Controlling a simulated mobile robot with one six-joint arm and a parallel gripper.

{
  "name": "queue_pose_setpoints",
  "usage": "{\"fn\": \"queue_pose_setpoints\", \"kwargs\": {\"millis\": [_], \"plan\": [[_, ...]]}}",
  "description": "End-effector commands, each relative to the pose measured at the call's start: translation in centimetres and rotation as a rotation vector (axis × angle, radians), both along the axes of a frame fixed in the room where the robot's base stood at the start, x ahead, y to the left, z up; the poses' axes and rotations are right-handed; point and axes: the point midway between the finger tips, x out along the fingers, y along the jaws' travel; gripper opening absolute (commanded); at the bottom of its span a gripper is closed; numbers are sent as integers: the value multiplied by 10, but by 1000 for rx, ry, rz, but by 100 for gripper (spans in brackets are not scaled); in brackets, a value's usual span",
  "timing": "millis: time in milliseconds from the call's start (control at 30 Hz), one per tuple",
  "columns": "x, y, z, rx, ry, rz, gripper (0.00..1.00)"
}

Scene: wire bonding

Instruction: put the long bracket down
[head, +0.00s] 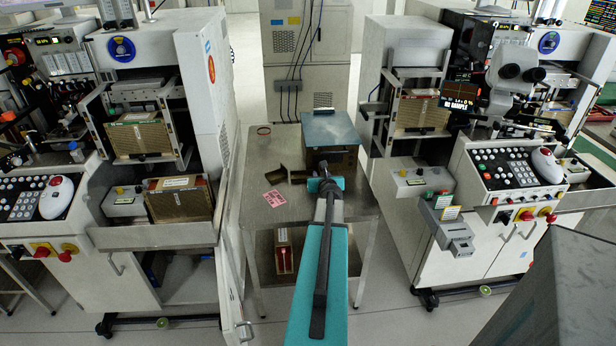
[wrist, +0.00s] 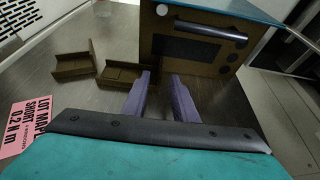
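Two brown brackets lie on the steel table. The left bracket (wrist: 75,62) has a raised end wall; it also shows in the head view (head: 277,172). The right bracket (wrist: 118,74) looks flatter and longer, and its right end is close to or behind my left finger. It also shows in the head view (head: 298,177). I cannot tell for sure which one is the long bracket. In the head view my arm hides the fingertips.
A brown box with a blue lid (head: 331,128) and a bar handle (wrist: 208,32) stands just beyond my gripper. A pink card (head: 275,199) lies at the left on the table (head: 256,150). A red ring (head: 264,130) lies further back. Machines flank the table on both sides.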

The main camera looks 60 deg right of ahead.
Motion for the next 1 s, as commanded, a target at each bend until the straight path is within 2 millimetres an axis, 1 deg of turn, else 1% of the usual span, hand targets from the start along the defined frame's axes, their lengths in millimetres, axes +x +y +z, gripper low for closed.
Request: {"fn": "queue_pose_setpoints", "kwargs": {"millis": [167,633,800,1000], "plan": [[5,-7,-4,0,0,0,26],[25,-35,-19,0,0,1,26],[27,-38,-21,0,0,1,26],[27,-38,-21,0,0,0,26]]}}
